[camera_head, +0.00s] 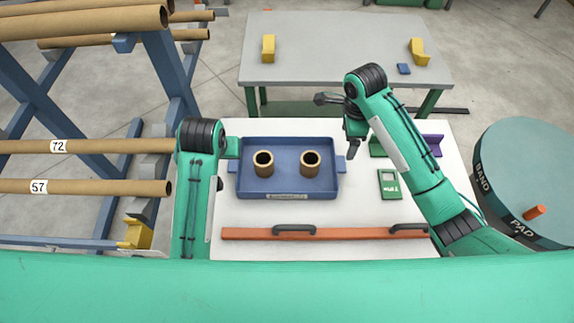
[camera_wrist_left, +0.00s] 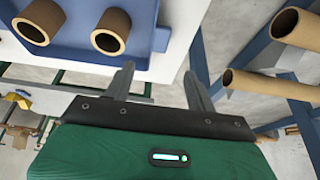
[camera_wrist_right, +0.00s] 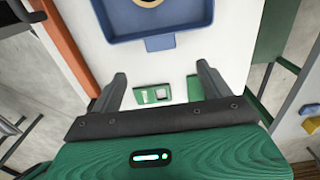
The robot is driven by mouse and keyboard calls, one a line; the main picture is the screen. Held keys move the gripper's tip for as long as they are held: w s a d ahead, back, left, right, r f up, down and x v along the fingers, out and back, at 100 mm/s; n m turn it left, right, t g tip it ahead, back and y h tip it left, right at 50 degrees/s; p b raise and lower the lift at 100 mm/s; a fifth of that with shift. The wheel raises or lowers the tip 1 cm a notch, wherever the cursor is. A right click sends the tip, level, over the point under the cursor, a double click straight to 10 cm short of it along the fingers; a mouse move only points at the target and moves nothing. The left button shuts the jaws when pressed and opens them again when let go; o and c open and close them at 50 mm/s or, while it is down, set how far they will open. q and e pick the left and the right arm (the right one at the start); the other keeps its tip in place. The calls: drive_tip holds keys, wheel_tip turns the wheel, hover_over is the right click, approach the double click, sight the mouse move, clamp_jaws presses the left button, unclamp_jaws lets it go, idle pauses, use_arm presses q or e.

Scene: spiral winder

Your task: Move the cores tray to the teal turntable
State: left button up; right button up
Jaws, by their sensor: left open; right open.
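The cores tray (camera_head: 290,188) is blue and lies on the white table with two brown cores (camera_head: 263,163) (camera_head: 310,163) standing in it. It has a handle tab at each side. My left gripper (camera_wrist_left: 161,82) is open; its fingers point at the left tab (camera_wrist_left: 161,39), which lies beyond their tips. My right gripper (camera_wrist_right: 164,80) is open and empty; the right tab (camera_wrist_right: 160,43) lies ahead of its fingers, apart from them. The teal turntable (camera_head: 530,165) stands at the far right.
An orange bar (camera_head: 325,234) with dark handles lies along the table's near edge. A green piece (camera_head: 390,184) lies right of the tray. The turntable carries an orange peg (camera_head: 535,212). A rack with long brown tubes (camera_head: 85,187) stands left; a grey table (camera_head: 340,50) stands behind.

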sight(233, 163)
use_arm(q)
drive_tip(key=x, duration=1.4)
drive_tip(key=shift+r, duration=0.1)
use_arm(e)
wheel_tip(233, 163, down, 14)
drive_tip(key=shift+r, duration=0.1)
use_arm(q)
clamp_jaws()
use_arm(e)
drive_tip(key=c, duration=1.3)
